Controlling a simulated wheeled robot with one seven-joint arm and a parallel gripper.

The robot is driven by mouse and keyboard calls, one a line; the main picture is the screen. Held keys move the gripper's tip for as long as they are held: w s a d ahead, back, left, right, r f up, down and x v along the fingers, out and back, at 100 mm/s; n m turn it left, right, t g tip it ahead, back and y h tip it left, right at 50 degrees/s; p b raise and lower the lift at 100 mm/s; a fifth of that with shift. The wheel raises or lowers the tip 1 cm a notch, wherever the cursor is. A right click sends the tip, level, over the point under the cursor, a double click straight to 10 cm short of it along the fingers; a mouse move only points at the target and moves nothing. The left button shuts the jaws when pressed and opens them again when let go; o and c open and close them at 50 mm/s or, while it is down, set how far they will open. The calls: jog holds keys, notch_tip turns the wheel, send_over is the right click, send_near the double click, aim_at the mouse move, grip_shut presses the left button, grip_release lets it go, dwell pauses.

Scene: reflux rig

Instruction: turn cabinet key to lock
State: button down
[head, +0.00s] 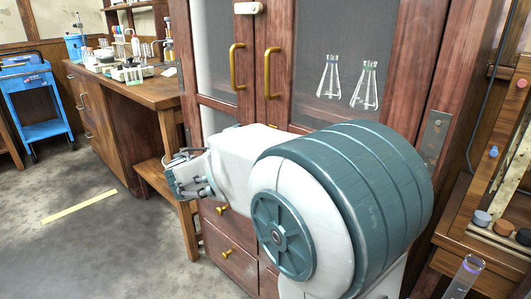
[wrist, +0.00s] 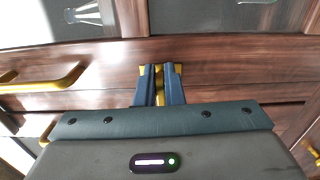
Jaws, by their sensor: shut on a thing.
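My gripper (wrist: 160,78) is shut on the brass cabinet key (wrist: 160,92). A strip of the key shows between the dark fingers, and brass also shows around the fingertips at the cabinet front. Most of the key is hidden by the fingers, so its turn angle cannot be told. The wooden cabinet (head: 401,75) has glazed doors and looks shut in the head view. Its front (wrist: 225,62) lies right ahead of the fingers in the wrist view. In the head view my arm covers the middle of the cabinet, and the key cannot be made out.
Two brass door handles (head: 237,67) (head: 272,72) stand out from the doors; a brass handle (wrist: 45,82) is left of my fingers in the wrist view. Glass flasks (head: 329,76) stand inside. A wooden bench (head: 150,92) is left, a rack table (head: 452,215) right. Open floor lies left.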

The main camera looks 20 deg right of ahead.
jog(key=shift+m+b, duration=0.3)
jog(key=shift+m, duration=0.1)
jog(key=c, duration=1.5)
grip_release()
jog(key=shift+c, duration=0.2)
jog(key=p+v, duration=0.3)
jog(key=v, duration=1.1)
jog(key=shift+d, duration=0.15)
